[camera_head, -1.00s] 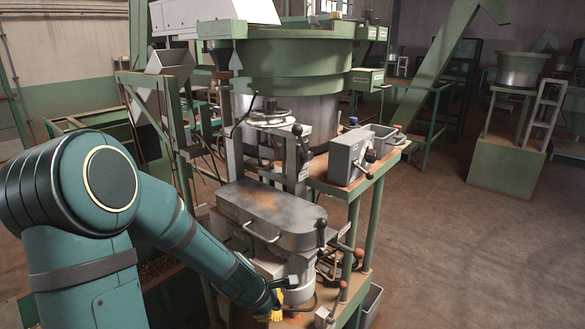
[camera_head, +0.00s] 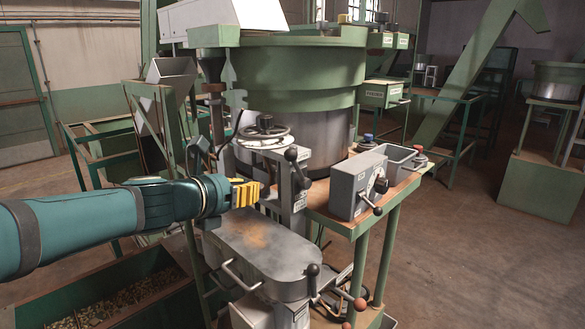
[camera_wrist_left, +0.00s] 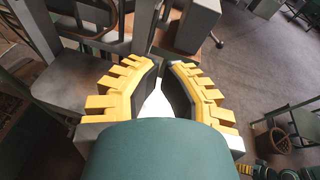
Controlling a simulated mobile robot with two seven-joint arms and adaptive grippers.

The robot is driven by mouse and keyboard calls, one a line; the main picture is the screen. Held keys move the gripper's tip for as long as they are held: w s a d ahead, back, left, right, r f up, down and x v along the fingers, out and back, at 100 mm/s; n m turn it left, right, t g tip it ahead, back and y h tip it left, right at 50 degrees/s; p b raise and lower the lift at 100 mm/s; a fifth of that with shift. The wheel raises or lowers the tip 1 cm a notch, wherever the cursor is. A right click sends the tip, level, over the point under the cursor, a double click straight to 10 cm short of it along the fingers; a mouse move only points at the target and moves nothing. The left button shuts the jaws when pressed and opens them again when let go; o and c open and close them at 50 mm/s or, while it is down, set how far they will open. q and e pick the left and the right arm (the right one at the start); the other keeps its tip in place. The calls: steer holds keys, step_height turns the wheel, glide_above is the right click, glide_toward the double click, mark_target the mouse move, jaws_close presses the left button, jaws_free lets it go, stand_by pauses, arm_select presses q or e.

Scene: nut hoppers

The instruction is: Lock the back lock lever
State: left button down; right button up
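The grey machine has a flat lid (camera_head: 262,245) with a worn brown patch and bar handles. Behind the lid stands an upright lever with a black ball knob (camera_head: 291,154), which seems to be the back lock lever. A second black-knobbed lever (camera_head: 313,271) stands at the lid's front right corner. My left gripper (camera_head: 262,192), with yellow ridged fingers, is above the back of the lid, left of and below the back knob and apart from it. In the left wrist view its fingertips (camera_wrist_left: 162,63) are apart with nothing between them.
A grey control box (camera_head: 358,185) with a black-knobbed handle sits on the green bench to the right. A handwheel (camera_head: 264,134) and the large green-rimmed hopper (camera_head: 300,75) are behind. A bin of nuts (camera_head: 110,300) is at lower left. Open floor lies on the right.

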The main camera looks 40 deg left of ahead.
arm_select(q)
steer(key=b, duration=0.3)
glide_toward(298, 168)
step_height(298, 168, down, 5)
steer(key=w+a, duration=0.1)
steer(key=w, duration=0.1)
steer(key=shift+w+a+r+p, duration=0.1)
steer(key=shift+w+r+p, duration=0.3)
steer(key=shift+w, duration=0.3)
steer(key=shift+w+a+r+p, duration=0.1)
steer(key=shift+w+r+p, duration=0.2)
steer(key=shift+w, duration=0.35)
steer(key=shift+w+a+r+p, duration=0.1)
steer(key=shift+w+r+p, duration=0.3)
steer(key=shift+w, duration=0.3)
steer(key=shift+w+d+r, duration=0.1)
steer(key=shift+w+r, duration=0.25)
steer(key=shift+r, duration=0.1)
